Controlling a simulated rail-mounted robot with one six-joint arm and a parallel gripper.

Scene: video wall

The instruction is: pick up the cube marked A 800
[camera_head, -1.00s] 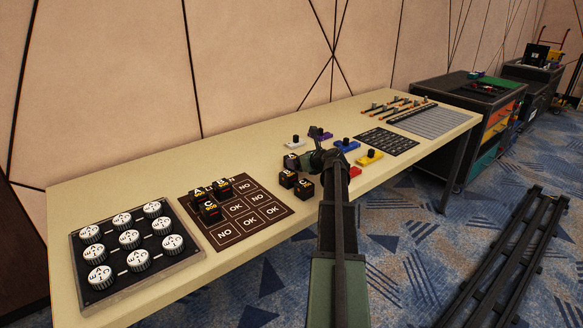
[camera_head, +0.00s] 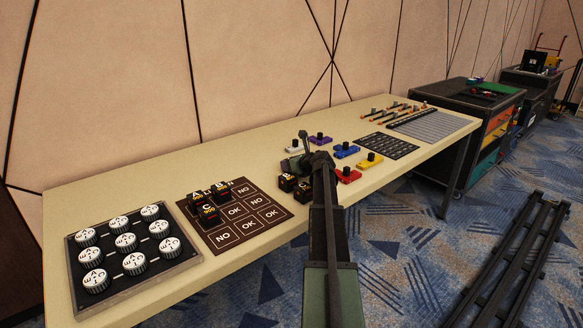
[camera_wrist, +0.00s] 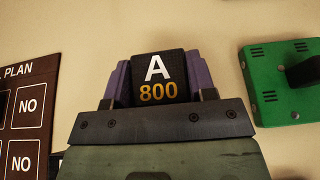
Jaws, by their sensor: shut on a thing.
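The black cube marked A 800 (camera_wrist: 158,78) sits between the two purple-padded fingers of my gripper (camera_wrist: 160,80) in the wrist view, its lettered face toward the camera. My gripper is shut on it. In the head view my gripper (camera_head: 291,163) is over the middle of the table, and I cannot make out the held cube there. Whether the cube touches the table is not clear.
Two black cubes (camera_head: 303,189) stand close to my gripper. The brown PLAN board (camera_head: 262,230) on the left bears several lettered cubes. Colored knob blocks, including a yellow one (camera_head: 369,160), stand to the right. A green knob block (camera_wrist: 275,85) shows in the wrist view.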

